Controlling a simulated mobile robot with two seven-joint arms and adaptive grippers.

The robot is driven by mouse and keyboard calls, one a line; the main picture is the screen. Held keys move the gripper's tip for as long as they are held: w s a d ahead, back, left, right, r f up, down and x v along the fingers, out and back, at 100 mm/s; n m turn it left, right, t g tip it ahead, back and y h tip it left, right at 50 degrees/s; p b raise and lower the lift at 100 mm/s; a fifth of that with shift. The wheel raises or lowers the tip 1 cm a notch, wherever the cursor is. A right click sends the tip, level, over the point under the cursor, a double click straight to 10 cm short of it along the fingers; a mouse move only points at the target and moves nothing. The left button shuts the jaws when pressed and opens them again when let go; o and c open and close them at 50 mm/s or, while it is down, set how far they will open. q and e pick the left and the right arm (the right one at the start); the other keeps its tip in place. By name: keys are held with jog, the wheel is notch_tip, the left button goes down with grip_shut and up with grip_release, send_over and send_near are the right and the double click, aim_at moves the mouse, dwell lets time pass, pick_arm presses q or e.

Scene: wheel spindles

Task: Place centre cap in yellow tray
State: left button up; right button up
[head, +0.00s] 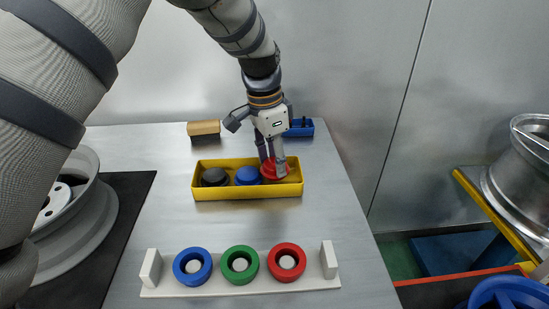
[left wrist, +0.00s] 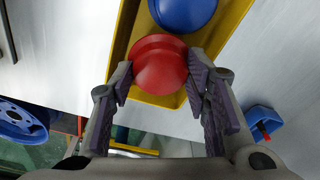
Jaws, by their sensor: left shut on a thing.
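A red cap (head: 275,171) is at the right end of the yellow tray (head: 245,193). My left gripper (head: 272,163) points down over that end of the tray and is shut on the red cap. In the left wrist view the red cap (left wrist: 160,66) is between the two fingers of my left gripper (left wrist: 162,88), over the tray (left wrist: 122,36). I cannot tell whether the cap touches the tray floor. A blue cap (head: 247,176) is beside it in the middle, and a black cap (head: 214,177) is at the left end. My right gripper is out of view.
A white rack (head: 215,291) with blue, green and red rings stands at the table's front. A wooden-backed brush (head: 203,129) and a blue bin (head: 300,129) are behind the tray. A wheel (head: 75,205) lies on a black mat at left. Table between tray and rack is clear.

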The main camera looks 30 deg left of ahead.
aim_at(268, 165)
pick_arm(q)
jog(key=shift+f, duration=0.55)
jog(key=o, duration=0.9)
jog(key=shift+o, duration=0.2)
notch_tip(268, 165, up, 13)
jog(key=s, duration=0.1)
jog(key=shift+a, duration=0.45)
jog(key=shift+s, duration=0.1)
